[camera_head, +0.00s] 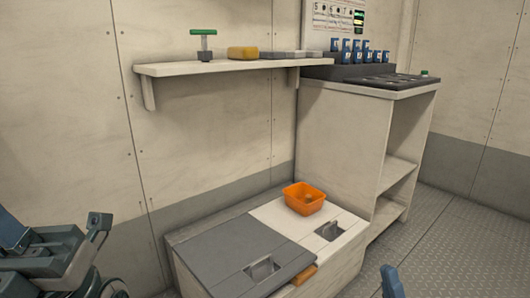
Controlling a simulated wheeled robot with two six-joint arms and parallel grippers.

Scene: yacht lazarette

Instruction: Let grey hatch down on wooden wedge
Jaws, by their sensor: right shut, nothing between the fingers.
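The grey hatch (233,250) lies nearly flat on the left half of a low locker, with a recessed handle (262,269) near its front edge. The wooden wedge (303,274) is at the hatch's front right corner and sticks out past its edge. I cannot tell how much of the wedge is under the hatch, or whether they touch. My right gripper (392,282) shows only as a blue tip at the bottom edge, shut and empty, right of the locker and apart from the hatch. My left gripper is not in view; parts of my left arm show at the left edge.
A white hatch (327,237) beside the grey one carries an orange bin (304,198). A tall cabinet (340,140) stands behind. The floor (440,240) at right is clear.

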